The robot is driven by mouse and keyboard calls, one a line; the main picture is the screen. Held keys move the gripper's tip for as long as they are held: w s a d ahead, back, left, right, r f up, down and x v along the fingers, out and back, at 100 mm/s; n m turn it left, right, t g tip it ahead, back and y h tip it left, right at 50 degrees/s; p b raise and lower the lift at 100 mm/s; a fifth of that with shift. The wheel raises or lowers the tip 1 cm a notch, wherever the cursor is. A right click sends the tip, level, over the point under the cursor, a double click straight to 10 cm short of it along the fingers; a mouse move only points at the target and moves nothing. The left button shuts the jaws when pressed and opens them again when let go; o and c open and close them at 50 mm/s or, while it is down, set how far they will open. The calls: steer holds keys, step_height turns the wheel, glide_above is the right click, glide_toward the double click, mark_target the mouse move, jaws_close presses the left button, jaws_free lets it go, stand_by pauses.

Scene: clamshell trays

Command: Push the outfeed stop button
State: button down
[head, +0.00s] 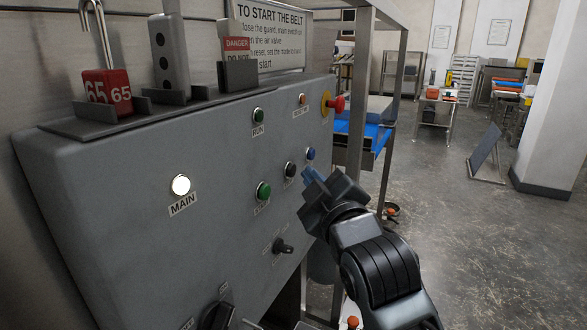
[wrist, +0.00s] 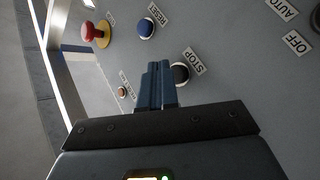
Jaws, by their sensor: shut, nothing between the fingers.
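My gripper (head: 314,178) is shut and empty, with its blue fingertips close in front of the grey control panel's right part. In the wrist view the fingertips (wrist: 157,68) appear between a black button (wrist: 180,73) labelled STOP and a small orange button (wrist: 122,91). Contact with the panel cannot be told. The black button (head: 290,169) shows just left of the fingertips in the head view. A red mushroom button (head: 337,104) on a yellow ring sits at the panel's upper right edge, also in the wrist view (wrist: 94,33). No label reading "outfeed" is legible.
A blue RESET button (wrist: 147,27) is beside STOP. A green button (head: 263,190), a green RUN indicator (head: 258,115), a lit MAIN lamp (head: 181,185) and a black rotary switch (head: 284,245) are on the panel (head: 120,240). Open floor (head: 460,240) lies to the right.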

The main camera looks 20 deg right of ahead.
steer(key=s+d+p, duration=0.1)
steer(key=s+d, duration=0.2)
steer(key=shift+s+d, duration=0.25)
steer(key=shift+d, duration=0.05)
stand_by(0.5)
steer(key=shift+f, duration=0.1)
stand_by(0.5)
steer(key=s+a+f+m+g, duration=0.15)
steer(key=s+f+m, duration=0.35)
steer(key=s+f, duration=1.2)
steer(key=s+r+m+g, duration=0.1)
steer(key=s+m, duration=0.3)
steer(key=s, duration=2.2)
steer(key=shift+s+d+r+m+g, duration=0.3)
steer(key=shift+d+g, duration=0.05)
steer(key=shift+g, duration=0.4)
